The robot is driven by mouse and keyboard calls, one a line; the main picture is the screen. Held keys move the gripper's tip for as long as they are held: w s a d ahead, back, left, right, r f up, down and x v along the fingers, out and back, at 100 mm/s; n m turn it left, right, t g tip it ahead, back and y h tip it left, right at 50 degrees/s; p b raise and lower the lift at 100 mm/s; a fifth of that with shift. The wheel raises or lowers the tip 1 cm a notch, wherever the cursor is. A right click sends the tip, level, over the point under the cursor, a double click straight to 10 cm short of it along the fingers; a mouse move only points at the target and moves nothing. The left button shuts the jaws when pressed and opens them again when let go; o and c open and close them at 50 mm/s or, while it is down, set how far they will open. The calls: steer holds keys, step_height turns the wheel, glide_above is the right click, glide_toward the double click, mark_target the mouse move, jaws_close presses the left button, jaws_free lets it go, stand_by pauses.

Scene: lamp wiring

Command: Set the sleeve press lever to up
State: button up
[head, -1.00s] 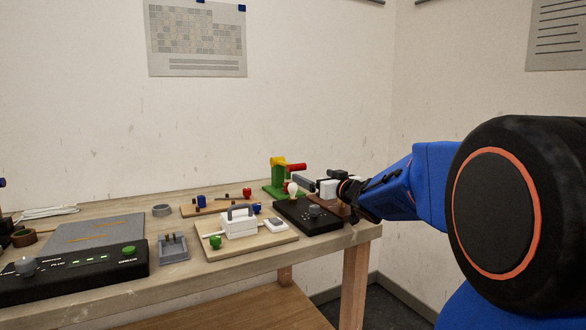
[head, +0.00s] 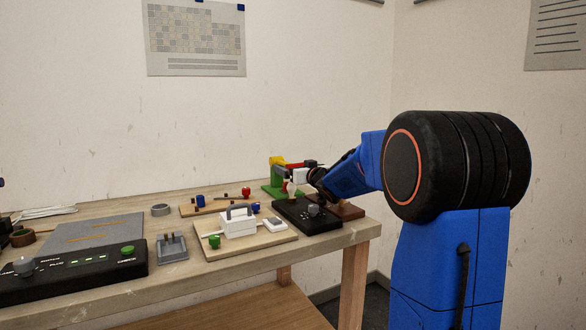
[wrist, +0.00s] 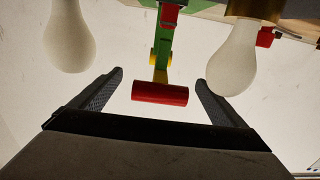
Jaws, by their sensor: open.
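The sleeve press (head: 275,179) stands at the far right end of the bench, with a green body and a yellow top part. Its red lever handle (wrist: 160,95) shows in the wrist view on a green arm with yellow joints. In the head view the handle is partly covered by my gripper. My gripper (wrist: 159,79) is open, its two dark fingers on either side of the red handle. I see gaps between the handle and both fingers. Whether the handle lies at fingertip depth is hard to tell.
Two pale bulbs show in the wrist view, one at left (wrist: 70,38) and one at right (wrist: 234,62), close to the fingers. A black box with a knob (head: 308,217) sits below my gripper. A white box with a handle (head: 238,225) stands to its left.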

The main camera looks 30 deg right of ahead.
steer(key=shift+w, duration=0.25)
steer(key=c, duration=1.5)
steer(key=r, duration=0.2)
steer(key=w+r, duration=0.1)
steer(key=r, duration=0.3)
steer(key=shift+w+r, duration=0.15)
steer(key=shift+w, duration=0.2)
steer(key=o, duration=1.5)
steer(key=s, duration=1.7)
steer(key=shift+s+d, duration=0.2)
steer(key=shift+d, duration=0.1)
